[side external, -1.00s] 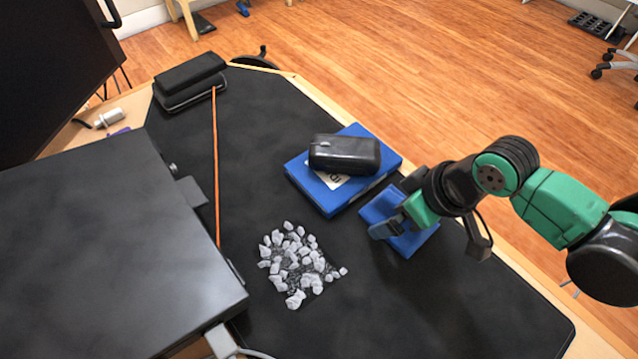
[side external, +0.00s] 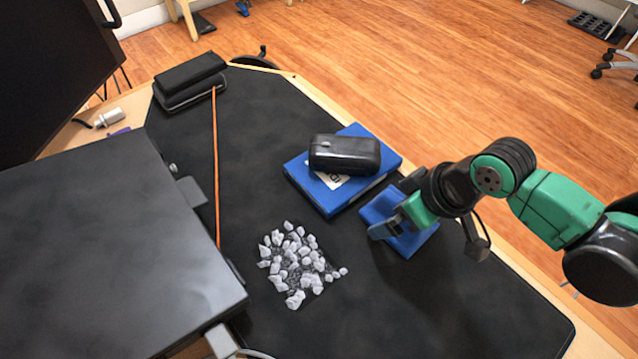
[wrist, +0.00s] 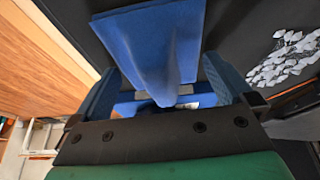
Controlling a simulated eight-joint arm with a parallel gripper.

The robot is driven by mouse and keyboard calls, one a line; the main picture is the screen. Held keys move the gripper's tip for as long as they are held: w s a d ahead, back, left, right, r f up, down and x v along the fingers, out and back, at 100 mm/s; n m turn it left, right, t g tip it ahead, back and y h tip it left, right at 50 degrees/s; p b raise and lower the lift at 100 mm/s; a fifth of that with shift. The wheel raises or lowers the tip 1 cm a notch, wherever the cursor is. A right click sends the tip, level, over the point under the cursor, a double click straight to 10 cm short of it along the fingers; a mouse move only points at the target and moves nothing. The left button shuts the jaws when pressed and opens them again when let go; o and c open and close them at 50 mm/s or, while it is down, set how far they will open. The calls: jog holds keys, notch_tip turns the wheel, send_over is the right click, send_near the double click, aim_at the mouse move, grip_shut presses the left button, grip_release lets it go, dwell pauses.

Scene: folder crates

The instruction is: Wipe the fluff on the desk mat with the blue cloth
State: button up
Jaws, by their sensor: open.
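The blue cloth (side external: 408,237) lies on the black desk mat (side external: 455,295), to the right of the fluff. In the wrist view the cloth (wrist: 150,38) has a raised fold between my two fingers. My gripper (side external: 388,221) is low over the cloth, with its fingers open on either side of that fold; in the wrist view the gripper (wrist: 165,95) shows a gap at each side. The fluff (side external: 297,262) is a patch of pale grey lumps on the mat, left of the cloth. It also shows at the right of the wrist view (wrist: 288,57).
A blue box (side external: 327,198) with a dark case (side external: 344,154) on top stands just behind the cloth. A large dark box (side external: 110,245) fills the left side. An orange stick (side external: 216,165) lies along the mat's left. The mat between cloth and fluff is clear.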

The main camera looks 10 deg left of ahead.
jog(key=shift+r, duration=0.1)
jog(key=shift+r, duration=0.6)
grip_shut()
dwell(0.3)
dwell(0.3)
jog(key=shift+r, duration=3)
jog(key=s+a+r, duration=0.2)
jog(key=s+a, duration=0.6)
jog(key=a, duration=0.2)
jog(key=shift+a, duration=0.2)
jog(key=shift+s, duration=0.1)
